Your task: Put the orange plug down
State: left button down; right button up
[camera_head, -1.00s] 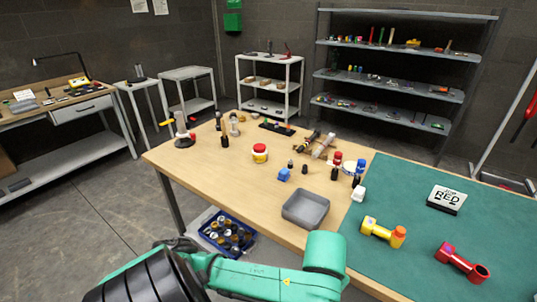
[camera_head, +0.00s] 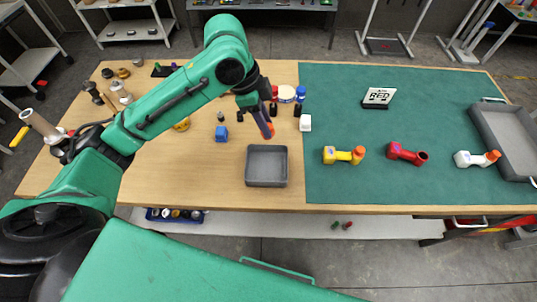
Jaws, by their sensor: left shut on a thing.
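My left gripper (camera_head: 264,122) comes in from the left over the wooden table. It is above and just behind the grey open tray (camera_head: 267,182). It is shut on a small orange piece, the orange plug (camera_head: 267,130), mostly hidden by the fingers and held above the table. The tray is empty. On the green mat lie a yellow fitting (camera_head: 335,155) with an orange end, a red fitting (camera_head: 404,153) and a white fitting (camera_head: 466,159) with an orange end. My right gripper is not in view.
A large grey tray (camera_head: 503,140) is at the right edge. Much of the mat is clear.

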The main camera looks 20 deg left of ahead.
pick_arm(q)
jog(key=f, duration=0.5)
jog(key=f+p, duration=0.1)
jog(key=f, duration=0.5)
jog(key=f+p, duration=0.1)
jog(key=f, duration=0.4)
jog(key=shift+s+a+f, duration=0.2)
jog(key=shift+a+f, duration=0.05)
jog(key=shift+f, duration=0.1)
jog(key=c, duration=0.6)
grip_release()
jog(key=shift+f, duration=0.1)
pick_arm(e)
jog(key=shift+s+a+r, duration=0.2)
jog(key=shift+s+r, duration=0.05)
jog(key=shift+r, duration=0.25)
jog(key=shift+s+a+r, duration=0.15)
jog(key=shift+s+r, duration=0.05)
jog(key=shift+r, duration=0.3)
pick_arm(q)
jog(key=shift+r, duration=0.25)
jog(key=b+v, duration=0.1)
jog(key=v, duration=1)
jog(key=shift+r, duration=0.4)
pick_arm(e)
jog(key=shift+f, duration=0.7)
pick_arm(q)
jog(key=shift+a, duration=0.1)
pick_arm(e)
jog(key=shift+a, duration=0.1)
